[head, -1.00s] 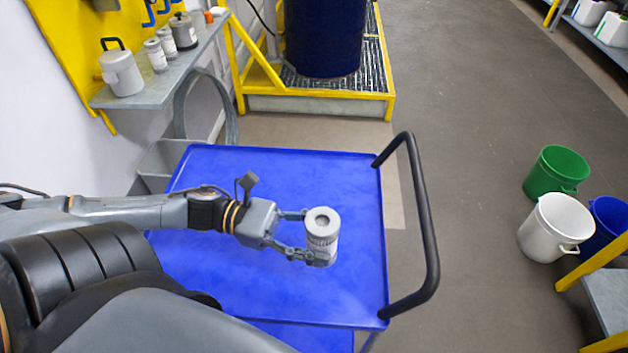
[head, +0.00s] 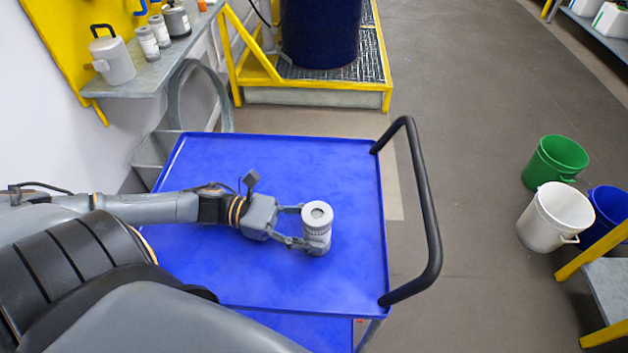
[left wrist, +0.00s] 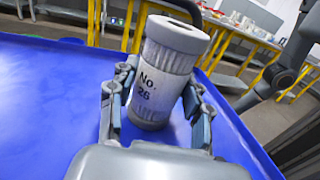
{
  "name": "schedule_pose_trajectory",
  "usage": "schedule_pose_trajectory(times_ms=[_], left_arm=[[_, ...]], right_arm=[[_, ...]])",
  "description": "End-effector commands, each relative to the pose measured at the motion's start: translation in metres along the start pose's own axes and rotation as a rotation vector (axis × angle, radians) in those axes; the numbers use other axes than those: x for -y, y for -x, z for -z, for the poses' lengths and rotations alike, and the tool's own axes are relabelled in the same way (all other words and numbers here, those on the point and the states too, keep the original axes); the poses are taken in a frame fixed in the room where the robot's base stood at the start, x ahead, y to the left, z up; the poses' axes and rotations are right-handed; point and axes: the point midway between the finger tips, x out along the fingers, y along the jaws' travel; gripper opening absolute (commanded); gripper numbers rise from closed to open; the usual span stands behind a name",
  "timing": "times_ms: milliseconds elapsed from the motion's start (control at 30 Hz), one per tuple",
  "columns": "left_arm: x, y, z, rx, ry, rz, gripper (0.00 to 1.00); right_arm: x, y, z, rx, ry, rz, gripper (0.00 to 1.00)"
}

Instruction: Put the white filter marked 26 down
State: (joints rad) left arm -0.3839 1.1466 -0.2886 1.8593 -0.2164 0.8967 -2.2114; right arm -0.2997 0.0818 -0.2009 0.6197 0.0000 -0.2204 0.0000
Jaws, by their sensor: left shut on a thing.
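In the head view the filter (head: 317,224) is over the right half of the blue cart top (head: 220,275). Its base looks at or very close to the cart surface; I cannot tell whether it touches. The left wrist view shows the fingers of my left gripper (left wrist: 155,115) around its lower part. My right gripper is not in view.
The cart top around the filter is clear. A black handle (head: 428,220) rises at its right edge. A wall shelf (head: 150,78) with canisters is at upper left. A blue drum (head: 320,30) stands behind. Green (head: 555,162) and white (head: 553,218) buckets stand on the floor at right.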

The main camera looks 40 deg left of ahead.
Motion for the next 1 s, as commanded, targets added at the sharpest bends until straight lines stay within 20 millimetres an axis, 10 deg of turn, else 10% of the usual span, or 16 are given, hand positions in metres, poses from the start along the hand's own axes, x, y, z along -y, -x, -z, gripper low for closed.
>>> schedule_pose_trajectory(times_ms=[33,67,167,667,1000], left_arm=[[0.0,0.0,0.003,0.001,0.0,-0.001,0.17],[0.0,0.0,0.002,0.0,0.0,0.0,0.55],[0.0,0.0,0.002,0.0,0.0,0.0,0.72],[0.0,0.0,-0.003,-0.001,0.001,0.0,0.72],[0.0,0.057,-0.001,-0.005,0.005,-0.004,0.72]], right_arm=[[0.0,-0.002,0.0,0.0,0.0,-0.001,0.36],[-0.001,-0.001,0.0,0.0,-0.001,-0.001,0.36],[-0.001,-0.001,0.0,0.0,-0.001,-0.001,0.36],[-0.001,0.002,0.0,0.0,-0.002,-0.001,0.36],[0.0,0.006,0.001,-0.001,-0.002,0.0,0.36]])
